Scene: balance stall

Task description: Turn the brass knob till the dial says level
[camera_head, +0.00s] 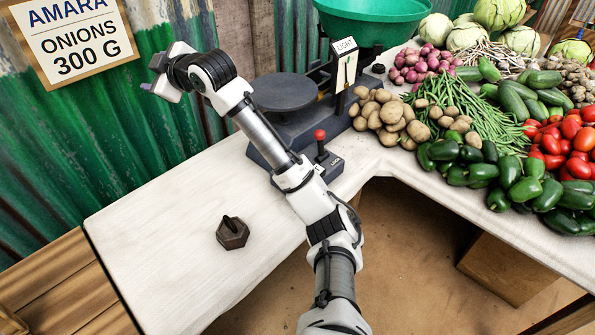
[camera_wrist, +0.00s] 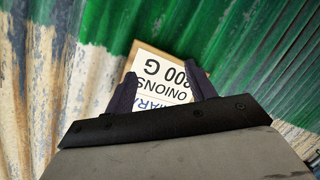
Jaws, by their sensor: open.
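The balance scale (camera_head: 305,110) stands on the white counter, with a flat dark pan (camera_head: 284,92) on the left and a green bowl (camera_head: 372,22) on the right. Its upright dial (camera_head: 346,72) reads LIGHT. I cannot make out a brass knob; my arm covers part of the scale's base. A red-topped lever (camera_head: 320,136) stands at the base's front. My gripper (camera_head: 158,74) is open and empty, raised at the left, well away from the scale. In the wrist view its two dark fingers (camera_wrist: 163,88) are spread before the sign.
A hexagonal iron weight (camera_head: 232,233) sits on the bare left counter (camera_head: 150,240). Potatoes (camera_head: 385,112), beans, peppers and tomatoes (camera_head: 568,140) crowd the right. An onions 300 g sign (camera_head: 75,35), also in the wrist view (camera_wrist: 165,75), hangs on the corrugated wall (camera_head: 170,120).

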